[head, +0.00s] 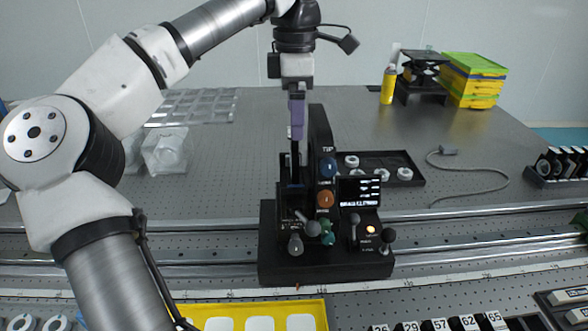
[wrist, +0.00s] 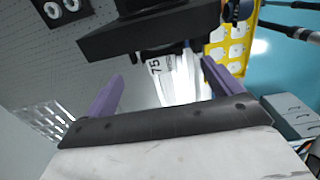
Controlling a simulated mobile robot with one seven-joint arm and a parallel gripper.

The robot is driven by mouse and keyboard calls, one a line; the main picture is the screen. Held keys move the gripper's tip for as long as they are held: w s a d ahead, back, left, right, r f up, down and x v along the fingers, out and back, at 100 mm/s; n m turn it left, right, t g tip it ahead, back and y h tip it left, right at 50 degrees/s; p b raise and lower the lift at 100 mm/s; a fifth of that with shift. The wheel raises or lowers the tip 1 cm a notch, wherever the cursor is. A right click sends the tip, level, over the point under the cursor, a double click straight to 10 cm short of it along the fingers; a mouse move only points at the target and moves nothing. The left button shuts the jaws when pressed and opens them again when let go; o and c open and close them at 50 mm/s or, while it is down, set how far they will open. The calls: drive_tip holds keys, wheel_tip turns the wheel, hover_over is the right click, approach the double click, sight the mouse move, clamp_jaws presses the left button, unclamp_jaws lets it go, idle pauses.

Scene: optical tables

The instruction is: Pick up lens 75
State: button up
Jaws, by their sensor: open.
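Lens 75 shows in the wrist view as a pale, glossy piece (wrist: 180,82) with a white label reading 75. It lies between the two purple fingers of my gripper (wrist: 163,72), with visible gaps on both sides. In the head view my gripper (head: 297,138) points down beside the tall column of a black instrument (head: 325,262). Its jaws are open. In the head view I cannot make out the lens at the fingertips. Whether the fingers touch it is not clear.
The black instrument has coloured knobs, levers and a lit screen (head: 359,191). A black tray (head: 412,164) with white round parts lies behind it. A yellow tray (head: 322,312) and numbered holders (head: 440,325) line the front. Metal rails cross the table. The back table is largely clear.

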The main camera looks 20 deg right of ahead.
drive_tip(key=shift+s+f+p, duration=0.1)
drive_tip(key=shift+f+p, duration=0.6)
drive_tip(key=shift+f, duration=2.8)
drive_tip(key=c, duration=1.5)
drive_tip(key=shift+r, duration=0.15)
wheel_tip(320, 180, up, 12)
drive_tip(key=shift+f+b, duration=0.2)
drive_tip(key=shift+b, duration=0.3)
wheel_tip(320, 180, up, 7)
drive_tip(key=p, duration=0.5)
hover_over(295, 143)
drive_tip(key=w, duration=0.2)
drive_tip(key=shift+s+d+r+p, duration=0.2)
drive_tip(key=shift+s+r+p, duration=0.1)
drive_tip(key=shift+r+p, duration=0.35)
